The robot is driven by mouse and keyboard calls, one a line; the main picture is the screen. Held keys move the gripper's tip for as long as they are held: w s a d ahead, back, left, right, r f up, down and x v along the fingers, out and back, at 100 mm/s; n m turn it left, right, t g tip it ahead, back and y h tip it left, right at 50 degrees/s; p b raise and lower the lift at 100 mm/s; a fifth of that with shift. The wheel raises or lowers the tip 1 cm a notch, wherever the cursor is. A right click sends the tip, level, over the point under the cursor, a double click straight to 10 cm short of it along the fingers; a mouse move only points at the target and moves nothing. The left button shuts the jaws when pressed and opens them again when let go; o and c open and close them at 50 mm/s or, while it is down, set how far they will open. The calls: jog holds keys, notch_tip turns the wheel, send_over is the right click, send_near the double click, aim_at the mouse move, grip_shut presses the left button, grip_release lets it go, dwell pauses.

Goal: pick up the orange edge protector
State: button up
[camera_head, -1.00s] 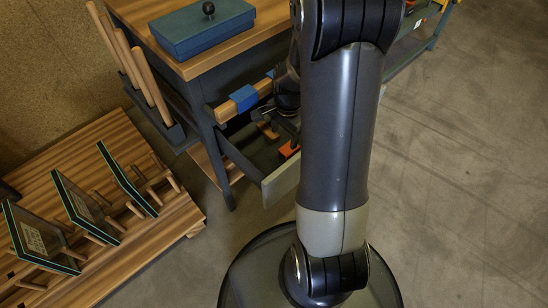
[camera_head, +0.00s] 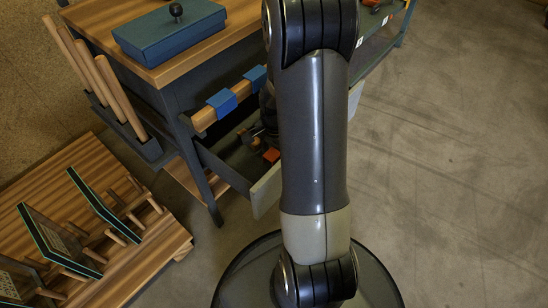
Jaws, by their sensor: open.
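A small orange piece (camera_head: 271,155), which looks like the orange edge protector, lies in the open drawer (camera_head: 265,192) under the wooden-topped bench. Its right side is close to my arm's edge in the picture, and its full shape is too small to make out. My gripper (camera_head: 267,108) is mostly hidden behind my arm link. Only a dark part of it shows above the drawer, higher in the picture than the orange piece. Its fingertips are hidden, and no held thing shows.
Blue pads (camera_head: 222,102) wrap a wooden rail above the drawer. A blue lidded box (camera_head: 169,32) sits on the bench top (camera_head: 230,36). Framed glass panels stand on a slatted wooden pallet (camera_head: 165,236) at left. The floor at right is clear.

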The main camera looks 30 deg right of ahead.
jog(key=shift+c, duration=0.3)
jog(key=c, duration=1)
jog(key=shift+r, duration=0.15)
notch_tip(320, 180, up, 28)
jog(key=p, duration=1)
